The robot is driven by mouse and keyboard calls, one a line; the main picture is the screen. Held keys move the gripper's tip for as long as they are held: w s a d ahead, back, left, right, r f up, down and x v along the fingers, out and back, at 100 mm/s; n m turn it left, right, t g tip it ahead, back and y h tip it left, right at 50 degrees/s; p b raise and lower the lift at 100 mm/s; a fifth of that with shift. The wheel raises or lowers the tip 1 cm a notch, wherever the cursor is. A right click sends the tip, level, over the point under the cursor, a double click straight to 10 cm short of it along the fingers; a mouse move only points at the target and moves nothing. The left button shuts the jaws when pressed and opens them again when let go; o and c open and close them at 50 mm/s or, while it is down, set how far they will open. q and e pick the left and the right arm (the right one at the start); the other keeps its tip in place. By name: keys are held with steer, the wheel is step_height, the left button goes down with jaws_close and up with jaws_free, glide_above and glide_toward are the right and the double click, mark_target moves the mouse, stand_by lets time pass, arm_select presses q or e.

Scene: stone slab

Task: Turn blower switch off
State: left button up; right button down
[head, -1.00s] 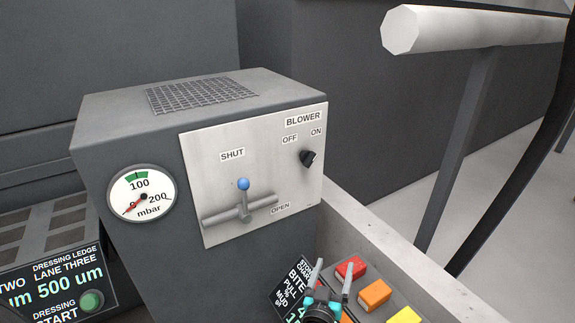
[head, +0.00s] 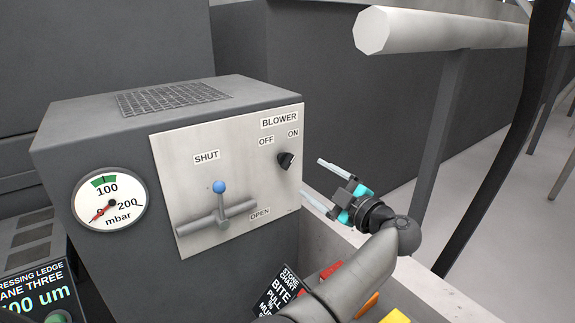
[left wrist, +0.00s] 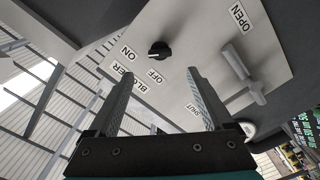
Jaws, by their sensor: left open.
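The blower switch (head: 286,161) is a small black knob on the pale panel (head: 190,160), under the OFF and ON labels. Its white mark appears to point toward ON. It also shows in the left wrist view (left wrist: 159,51), ahead of the fingers. My left gripper (head: 312,179) is open and empty, just right of the knob in the head view, its fingers pointing at the panel. In the left wrist view the knob lies beyond and between the two fingertips (left wrist: 158,72), apart from them. My right gripper is not in view.
A pressure gauge (head: 110,203) is on the box's left face. A pale rail (head: 440,28) stands behind on the right. Coloured blocks (head: 395,316) lie below my arm.

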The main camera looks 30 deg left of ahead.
mark_target(290, 163)
arm_select(q)
steer(key=b+x, duration=0.3)
steer(key=x, duration=0.6)
steer(key=shift+f, duration=0.1)
steer(key=shift+b+x, duration=0.5)
steer(key=shift+x, duration=0.85)
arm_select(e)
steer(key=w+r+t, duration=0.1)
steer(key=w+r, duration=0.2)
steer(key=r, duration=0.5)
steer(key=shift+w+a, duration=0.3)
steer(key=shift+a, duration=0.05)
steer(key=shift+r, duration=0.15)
arm_select(q)
jaws_close()
